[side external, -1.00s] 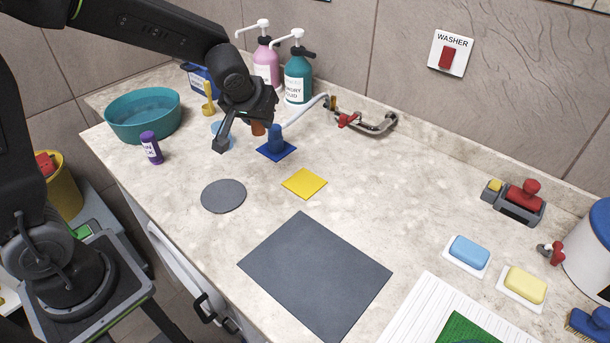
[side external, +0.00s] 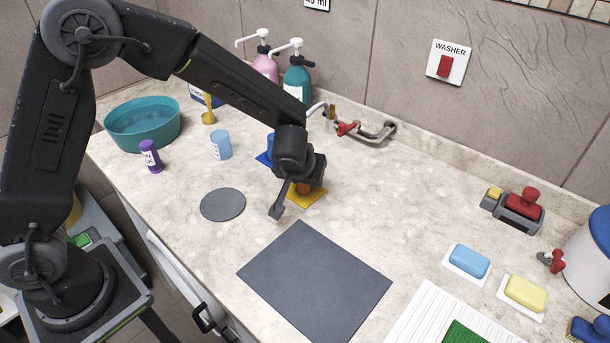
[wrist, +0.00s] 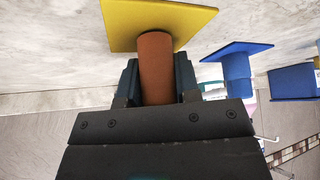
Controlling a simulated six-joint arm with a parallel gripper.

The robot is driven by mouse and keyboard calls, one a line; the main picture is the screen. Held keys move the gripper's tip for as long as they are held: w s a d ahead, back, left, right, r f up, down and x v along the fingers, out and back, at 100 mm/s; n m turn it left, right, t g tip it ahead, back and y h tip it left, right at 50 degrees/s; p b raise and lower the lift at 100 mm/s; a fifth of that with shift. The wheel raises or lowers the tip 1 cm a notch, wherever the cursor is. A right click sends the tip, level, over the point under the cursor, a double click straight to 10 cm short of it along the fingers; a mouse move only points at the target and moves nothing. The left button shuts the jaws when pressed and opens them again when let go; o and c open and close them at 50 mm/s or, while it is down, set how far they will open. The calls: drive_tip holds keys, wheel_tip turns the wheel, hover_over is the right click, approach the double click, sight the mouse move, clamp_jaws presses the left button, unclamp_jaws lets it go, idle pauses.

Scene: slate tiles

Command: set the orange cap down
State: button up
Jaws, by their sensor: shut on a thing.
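The orange cap (side external: 304,188) is held between the two fingers of my gripper (side external: 292,201). In the wrist view the cap (wrist: 157,65) stands out between the dark fingers, its far end at the yellow square (wrist: 116,22). The yellow square (side external: 316,200) lies on the counter under the gripper, partly hidden by it. I cannot tell whether the cap touches the square or is just above it.
A blue cap (wrist: 236,66) stands on a blue square (wrist: 240,50) close by. A light blue cup (side external: 221,146), a grey disc (side external: 222,204) and a large dark mat (side external: 315,280) lie around.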

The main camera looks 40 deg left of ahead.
drive_tip(key=shift+f, duration=0.15)
drive_tip(key=o, duration=0.9)
drive_tip(key=shift+s+r, duration=0.15)
drive_tip(key=shift+r, duration=0.3)
drive_tip(key=v, duration=1.1)
drive_tip(key=s+a+r+m+h, duration=0.1)
drive_tip(key=s+a+r, duration=0.1)
drive_tip(key=s, duration=0.4)
drive_tip(key=s+a+r+m+h, duration=0.1)
drive_tip(key=s+a+r+m, duration=0.1)
drive_tip(key=s, duration=0.5)
drive_tip(key=s+a+r+m, duration=0.2)
drive_tip(key=s+a+r, duration=0.2)
drive_tip(key=s, duration=0.3)
drive_tip(key=shift+s+a+r+h, duration=0.15)
drive_tip(key=shift+s+a+h, duration=0.05)
drive_tip(key=shift+a+h, duration=0.2)
